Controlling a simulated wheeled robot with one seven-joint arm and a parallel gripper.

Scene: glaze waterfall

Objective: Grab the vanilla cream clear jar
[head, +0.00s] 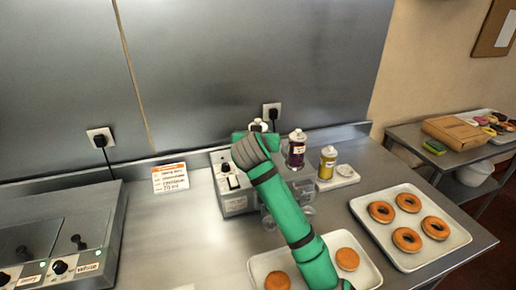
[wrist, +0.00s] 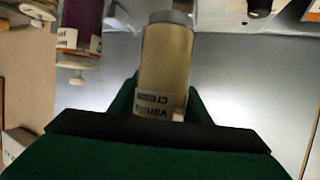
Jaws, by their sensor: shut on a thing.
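The vanilla cream clear jar (wrist: 166,58) holds pale cream and has a white label reading "vanilla cream". It appears upside down in the wrist view, between the two green fingers of my gripper (wrist: 161,101), which is shut on it. In the head view my gripper (head: 252,138) is at the back of the counter, above a grey machine. Only the jar's pale top (head: 258,125) shows there; my gripper and arm hide the rest.
A purple jar (head: 297,150) and a yellow jar (head: 327,163) stand just right of my gripper. Trays of donuts (head: 450,250) lie at the front right. A label card (head: 170,178) stands to the left, by bare counter. The steel wall is close behind.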

